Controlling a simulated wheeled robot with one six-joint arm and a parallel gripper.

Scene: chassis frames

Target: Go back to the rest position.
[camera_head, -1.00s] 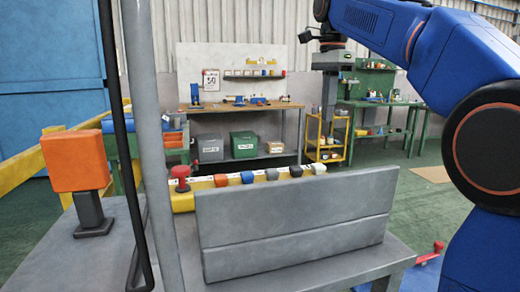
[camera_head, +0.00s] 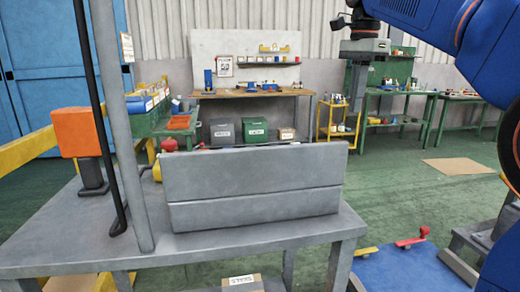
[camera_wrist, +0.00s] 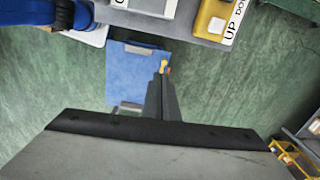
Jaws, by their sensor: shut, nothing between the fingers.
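My gripper (camera_head: 353,106) hangs downward at the upper right of the head view, high above the green floor and to the right of the grey table. In the wrist view its narrow grey fingers (camera_wrist: 160,82) are together, with nothing held between them. The blue arm reaches in from the right of the head view. No marker for a rest position shows.
A grey table (camera_head: 100,232) carries an upright grey panel (camera_head: 255,185), an orange box on a post (camera_head: 75,132) and a grey pole (camera_head: 122,120). A workbench (camera_head: 225,94) stands at the back. A yellow cart (camera_head: 338,125) stands behind my gripper. Green floor (camera_head: 400,185) is open at right.

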